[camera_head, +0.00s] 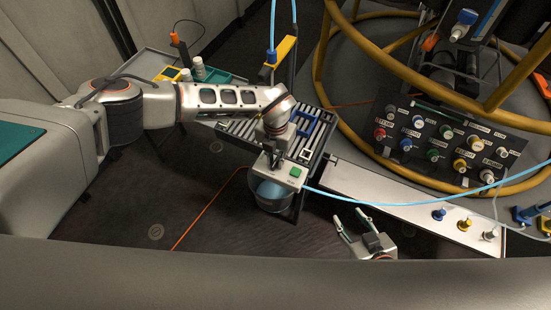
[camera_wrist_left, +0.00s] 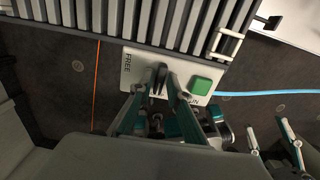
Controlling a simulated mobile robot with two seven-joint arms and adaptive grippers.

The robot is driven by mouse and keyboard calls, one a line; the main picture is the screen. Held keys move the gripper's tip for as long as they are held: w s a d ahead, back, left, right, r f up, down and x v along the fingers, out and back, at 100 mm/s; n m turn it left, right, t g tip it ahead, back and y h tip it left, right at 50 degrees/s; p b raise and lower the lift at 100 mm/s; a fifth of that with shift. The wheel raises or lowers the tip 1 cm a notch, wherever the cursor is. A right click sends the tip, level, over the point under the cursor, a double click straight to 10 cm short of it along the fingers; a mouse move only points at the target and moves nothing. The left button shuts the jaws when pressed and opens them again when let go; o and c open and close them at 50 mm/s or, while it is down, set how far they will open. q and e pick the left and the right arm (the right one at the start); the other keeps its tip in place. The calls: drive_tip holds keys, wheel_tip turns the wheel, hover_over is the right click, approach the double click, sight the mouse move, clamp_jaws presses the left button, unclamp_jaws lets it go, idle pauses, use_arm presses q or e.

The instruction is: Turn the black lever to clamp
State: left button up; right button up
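The black lever (camera_wrist_left: 158,80) stands on a pale plate (camera_wrist_left: 129,76) at the edge of a slatted grate. The plate bears the word FREE at its left and a green button (camera_wrist_left: 201,85) at its right. Another label beside the button is partly hidden. My left gripper (camera_wrist_left: 163,79) has its fingers closed in around the lever. In the head view the left gripper (camera_head: 274,156) points down over the plate (camera_head: 284,183) and hides the lever. My right gripper (camera_head: 350,222) is open and empty, low and right of the plate; it also shows in the left wrist view (camera_wrist_left: 268,130).
A bucket (camera_head: 271,195) with blue contents hangs under the plate. A blue hose (camera_head: 385,204) runs right from the plate. A pale bench (camera_head: 375,190) with several knobs and a dark knob panel (camera_head: 440,145) stand at the right. The floor at lower left is clear except for an orange cable (camera_head: 208,210).

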sight(276, 162)
use_arm(q)
wheel_tip(276, 162, up, 12)
idle(0.7)
idle(0.4)
